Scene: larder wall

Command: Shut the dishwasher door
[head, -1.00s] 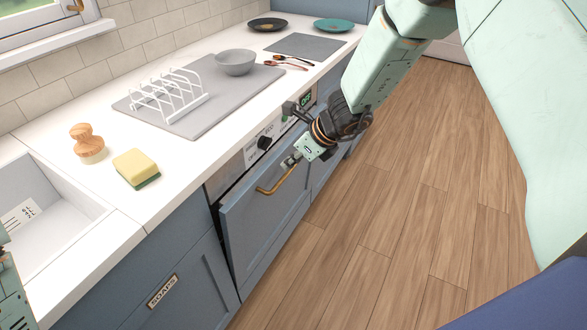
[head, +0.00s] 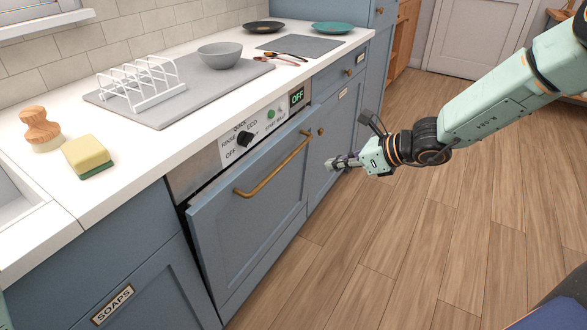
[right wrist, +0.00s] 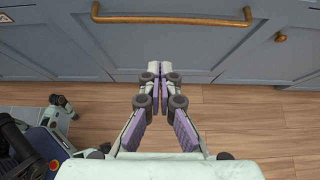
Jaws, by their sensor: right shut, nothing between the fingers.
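The blue dishwasher door (head: 255,225) stands slightly ajar, its top edge leaning out from the control panel (head: 245,140) with a dark gap between them. A brass bar handle (head: 275,168) runs across its upper part. It also shows in the right wrist view (right wrist: 175,20). My right gripper (head: 331,164) is shut and empty, out over the floor to the right of the handle in the head view. In the right wrist view its closed fingertips (right wrist: 160,72) point toward the blue fronts, below the handle.
The white worktop (head: 130,190) holds a sponge (head: 88,156), a wooden brush (head: 41,128), a white rack (head: 142,82) and a grey bowl (head: 219,55). A "SOAPS" cupboard (head: 150,285) adjoins the door at left. The wooden floor (head: 410,240) in front is clear.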

